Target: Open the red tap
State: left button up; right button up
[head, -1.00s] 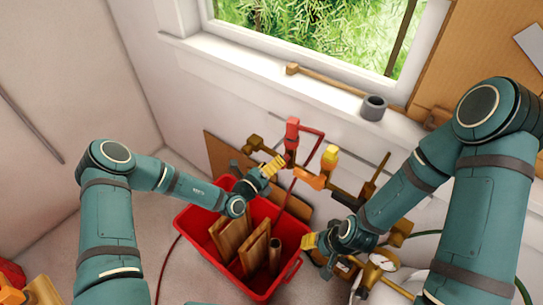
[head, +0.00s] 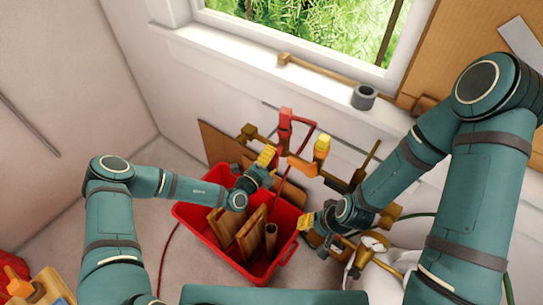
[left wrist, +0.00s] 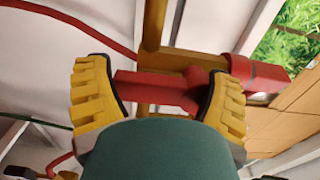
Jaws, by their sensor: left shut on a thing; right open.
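The red tap (head: 285,118) is on brass pipework below the window sill, with a red pipe looping off to its right in the head view. My left gripper (head: 266,157) is at its lower left. In the left wrist view, the yellow fingers of my left gripper (left wrist: 160,98) are on either side of the tap's red bar handle (left wrist: 155,85) and hold it across its length. The handle lies roughly crosswise in front of the brass pipe. My right gripper (head: 305,222) is open, below the pipework and away from the red tap; the space between its fingers is hard to see.
A yellow-topped tap (head: 321,146) with an orange part sits just right of the red tap. A red crate (head: 190,222) holding wood pieces stands below. A pressure gauge (head: 375,243) is near my right gripper. A hammer and grey ring (head: 363,98) lie on the sill.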

dwell(0.4)
pick_arm(q)
jog(key=o, duration=1.1)
jog(key=shift+c, duration=0.2)
jog(key=v, duration=1.2)
jog(key=shift+d, duration=0.1)
